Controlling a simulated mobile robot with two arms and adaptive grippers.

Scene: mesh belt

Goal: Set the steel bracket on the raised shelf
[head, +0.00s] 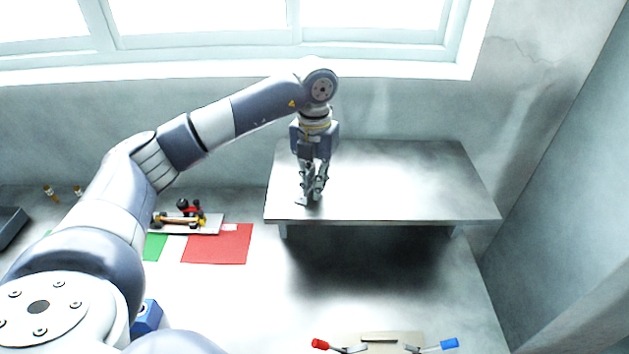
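The raised shelf (400,180) is a grey metal plate on short legs, at the right against the back wall. My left gripper (313,196) points down over the left part of the shelf, close to its top near the front edge. Its fingers look closed around a small pale grey piece, which seems to be the steel bracket (301,201). The bracket juts out to the left at the fingertips, at or just above the shelf surface. The fingers hide most of it, and I cannot tell whether it touches the shelf. My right gripper is not in view.
A red mat (218,247) and a green one (154,246) lie left of the shelf, near a tray (211,229) of small parts. Red-handled (320,344) and blue-handled (449,344) tools lie at the front. A blue block (147,317) sits beside my arm. The shelf's right part is clear.

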